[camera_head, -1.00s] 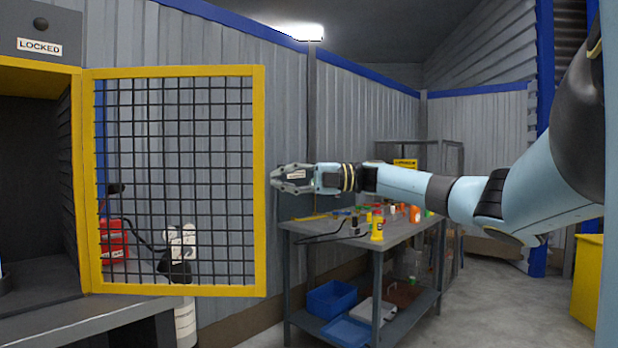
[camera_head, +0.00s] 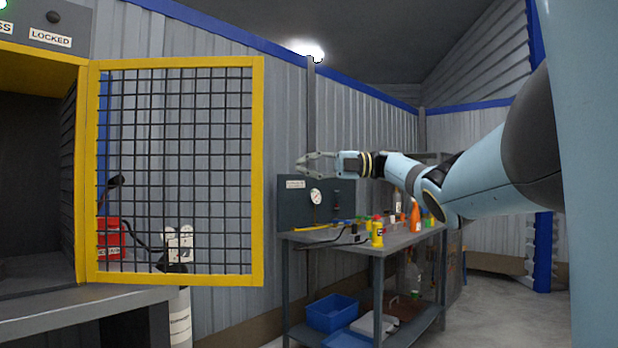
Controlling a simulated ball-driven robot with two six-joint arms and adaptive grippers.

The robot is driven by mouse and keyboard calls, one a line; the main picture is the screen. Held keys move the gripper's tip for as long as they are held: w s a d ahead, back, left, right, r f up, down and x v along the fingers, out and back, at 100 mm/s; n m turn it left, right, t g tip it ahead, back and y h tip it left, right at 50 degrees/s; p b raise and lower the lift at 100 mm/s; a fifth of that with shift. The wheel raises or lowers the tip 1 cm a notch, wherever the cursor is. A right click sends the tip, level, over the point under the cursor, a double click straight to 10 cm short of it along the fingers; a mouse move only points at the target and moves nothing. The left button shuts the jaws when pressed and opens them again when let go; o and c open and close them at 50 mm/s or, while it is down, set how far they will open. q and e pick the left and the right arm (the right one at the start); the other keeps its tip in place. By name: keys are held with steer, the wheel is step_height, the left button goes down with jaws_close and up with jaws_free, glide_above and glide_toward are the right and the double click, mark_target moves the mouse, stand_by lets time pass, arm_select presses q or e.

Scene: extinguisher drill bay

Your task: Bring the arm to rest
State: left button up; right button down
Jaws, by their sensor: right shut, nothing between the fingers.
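My right gripper (camera_head: 300,167) is at the end of my light-blue right arm, which reaches in from the right edge. It hangs in the air, shut and empty, above the left end of the grey workbench (camera_head: 345,243) and in front of the wall. It is to the right of the yellow-framed mesh door (camera_head: 257,170) and apart from it. My left gripper does not show.
The mesh door stands open beside a dark cabinet with a "LOCKED" label (camera_head: 50,38). A gauge panel (camera_head: 292,205), bottles and small tools are on the bench. A blue bin (camera_head: 332,312) is on its lower shelf. Grey floor (camera_head: 490,310) is clear at right.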

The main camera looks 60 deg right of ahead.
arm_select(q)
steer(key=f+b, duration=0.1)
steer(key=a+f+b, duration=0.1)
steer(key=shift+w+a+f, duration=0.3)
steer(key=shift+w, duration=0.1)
arm_select(e)
steer(key=shift+d+f, duration=0.15)
steer(key=shift+d, duration=0.6)
